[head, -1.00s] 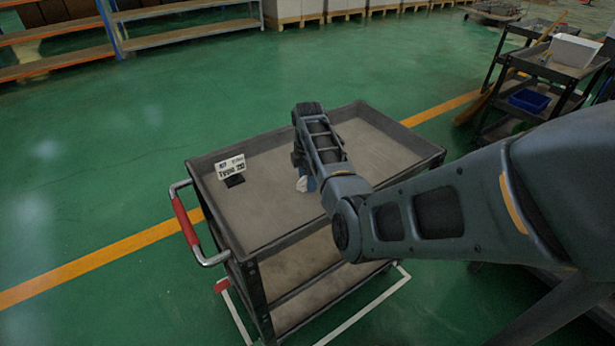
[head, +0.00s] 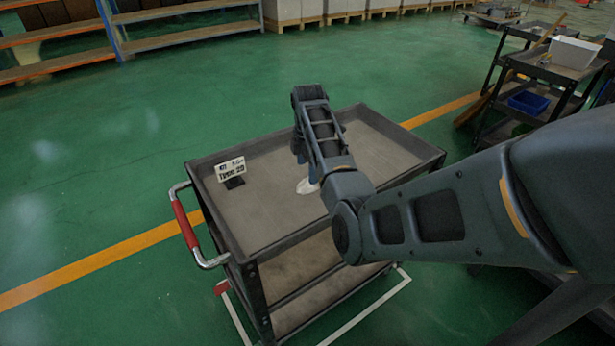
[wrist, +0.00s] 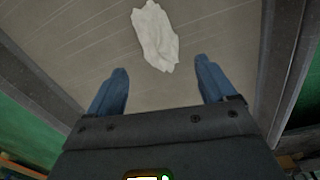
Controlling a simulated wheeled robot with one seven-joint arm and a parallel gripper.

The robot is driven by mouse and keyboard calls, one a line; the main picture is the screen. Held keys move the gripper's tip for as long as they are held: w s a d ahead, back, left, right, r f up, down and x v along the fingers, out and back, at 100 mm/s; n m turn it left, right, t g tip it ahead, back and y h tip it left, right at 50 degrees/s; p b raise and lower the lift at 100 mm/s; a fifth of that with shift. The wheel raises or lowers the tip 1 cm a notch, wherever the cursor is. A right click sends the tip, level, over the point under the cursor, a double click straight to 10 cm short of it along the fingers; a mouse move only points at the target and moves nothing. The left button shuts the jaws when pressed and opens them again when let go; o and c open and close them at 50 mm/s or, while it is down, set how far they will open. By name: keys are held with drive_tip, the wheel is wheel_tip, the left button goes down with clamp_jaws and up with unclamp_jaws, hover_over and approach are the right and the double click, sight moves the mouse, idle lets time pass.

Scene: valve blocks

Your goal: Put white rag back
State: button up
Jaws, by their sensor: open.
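The white rag (wrist: 156,36) lies crumpled on the cart's grey top tray (wrist: 60,40) in the wrist view. In the head view part of the rag (head: 306,187) shows beside my arm, which hides the rest. My gripper (wrist: 160,80) is open and empty, its two blue fingers spread apart. In the wrist view the rag lies beyond the fingertips, apart from them.
A small label sign (head: 231,170) stands on the tray's left part. The tray has a raised rim, and a red handle (head: 186,224) sticks out at left. Another cart (head: 548,75) with a white bin (head: 575,52) and a blue bin (head: 529,102) stands at right.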

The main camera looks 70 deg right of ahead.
wheel_tip(320, 180, up, 7)
idle(0.3)
drive_tip(key=shift+f, duration=0.1)
idle(1.4)
